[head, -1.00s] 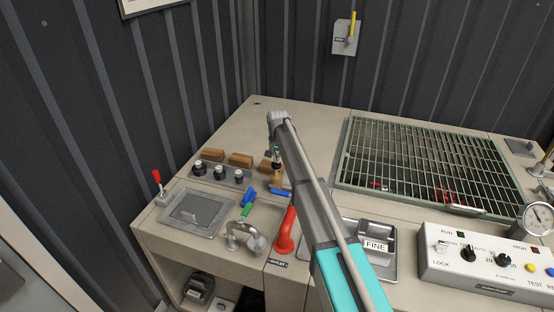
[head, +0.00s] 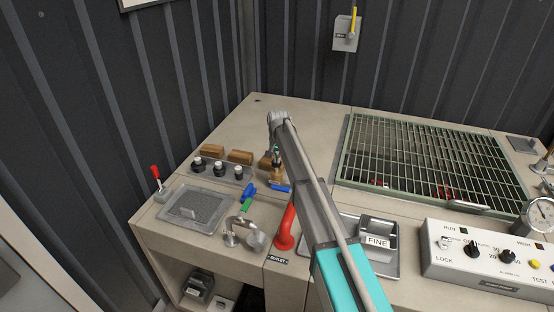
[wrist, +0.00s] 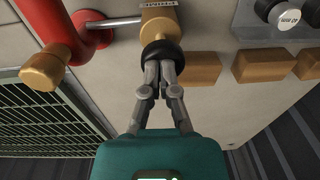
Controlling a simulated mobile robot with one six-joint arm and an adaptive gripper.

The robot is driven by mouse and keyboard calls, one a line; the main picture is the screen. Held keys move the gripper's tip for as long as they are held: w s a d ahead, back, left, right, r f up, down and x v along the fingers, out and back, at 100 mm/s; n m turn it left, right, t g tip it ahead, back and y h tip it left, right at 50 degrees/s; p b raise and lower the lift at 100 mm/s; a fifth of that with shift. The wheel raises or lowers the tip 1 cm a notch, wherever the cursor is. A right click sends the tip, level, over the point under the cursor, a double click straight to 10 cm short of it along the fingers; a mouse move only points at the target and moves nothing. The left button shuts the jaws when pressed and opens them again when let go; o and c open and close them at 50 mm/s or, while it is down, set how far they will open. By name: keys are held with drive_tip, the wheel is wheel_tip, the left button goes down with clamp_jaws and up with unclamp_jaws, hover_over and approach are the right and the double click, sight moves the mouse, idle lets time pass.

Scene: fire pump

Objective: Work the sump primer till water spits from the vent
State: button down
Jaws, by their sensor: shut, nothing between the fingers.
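A brass fitting with a round black knob (wrist: 161,52) stands on the bench top in the wrist view, with a label plate behind it. It looks like the sump primer. In the head view its brass part (head: 277,175) shows only partly beside my arm. My gripper (wrist: 160,68) is shut and empty, its fingertips right at the knob's near side. I cannot tell whether they touch it. A red pipe with a brass end (wrist: 42,72) stands to the left in the wrist view. I cannot tell which fitting is the vent, and no water shows.
A green grating (head: 430,150) and control panel (head: 490,258) lie right. The bench's back left is clear.

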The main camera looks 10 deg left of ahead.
wheel_tip(320, 180, down, 2)
drive_tip(key=shift+b, duration=0.7)
drive_tip(key=shift+s, duration=0.1)
drive_tip(key=shift+r, duration=0.1)
drive_tip(key=shift+r+p, duration=0.15)
drive_tip(key=shift+p, duration=0.15)
wheel_tip(320, 180, up, 2)
drive_tip(key=shift+d+r+p, duration=0.1)
drive_tip(key=shift+r+p, duration=0.05)
drive_tip(key=shift+p, duration=1)
wheel_tip(320, 180, up, 11)
drive_tip(key=p, duration=1.1)
drive_tip(key=shift+s+d+r, duration=0.15)
drive_tip(key=shift+s+r, duration=0.05)
drive_tip(key=shift+s, duration=0.05)
